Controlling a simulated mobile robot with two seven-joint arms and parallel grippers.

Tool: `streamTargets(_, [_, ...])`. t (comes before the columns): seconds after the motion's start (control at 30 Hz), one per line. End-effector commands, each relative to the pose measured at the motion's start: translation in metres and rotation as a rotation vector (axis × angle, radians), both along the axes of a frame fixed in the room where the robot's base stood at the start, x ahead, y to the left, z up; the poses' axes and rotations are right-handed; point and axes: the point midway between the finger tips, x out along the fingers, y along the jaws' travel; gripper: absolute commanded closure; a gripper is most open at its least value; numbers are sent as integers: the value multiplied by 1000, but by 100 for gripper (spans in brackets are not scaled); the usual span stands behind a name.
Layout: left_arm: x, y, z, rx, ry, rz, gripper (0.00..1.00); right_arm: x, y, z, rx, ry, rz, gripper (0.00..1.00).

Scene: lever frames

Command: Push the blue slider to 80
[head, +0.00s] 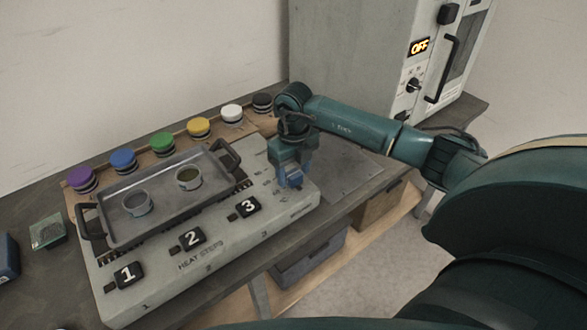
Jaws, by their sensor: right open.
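The grey panel (235,261) lies on the bench, with printed marks "HEAT STEPS" and black number tiles. My right gripper (291,184) points down over the panel's right end. A blue part (293,174), which looks like the blue slider, shows right at its fingers. The gripper is open and hides most of the slider and its track. I cannot tell whether the fingers touch it, and the scale numbers are too small to read. My left gripper is not in view.
A grey tray (165,222) with two small round cups sits on the panel's left part. Several coloured-lid jars stand in a row behind. Black tiles 1 (127,274), 2 (191,238) and 3 (248,206) line the front. A cabinet (345,60) reading "OFF" stands behind right.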

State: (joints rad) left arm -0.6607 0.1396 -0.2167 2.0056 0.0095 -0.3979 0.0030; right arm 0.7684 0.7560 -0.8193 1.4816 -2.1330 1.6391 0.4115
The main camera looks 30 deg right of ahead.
Motion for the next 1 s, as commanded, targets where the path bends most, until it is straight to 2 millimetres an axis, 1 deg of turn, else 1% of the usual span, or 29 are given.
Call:
streamTargets(0.1, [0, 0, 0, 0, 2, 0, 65, 0, 0, -3, 0, -1, 1, 44])
streamTargets(0.3, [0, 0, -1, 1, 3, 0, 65, 0, 0, -3, 1, -1, 1, 44])
streamTargets(0.33, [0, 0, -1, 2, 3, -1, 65, 0, 0, -3, 1, -1, 1, 45])
streamTargets(1.0, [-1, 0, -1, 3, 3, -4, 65, 0, 0, -3, 1, -1, 1, 100])
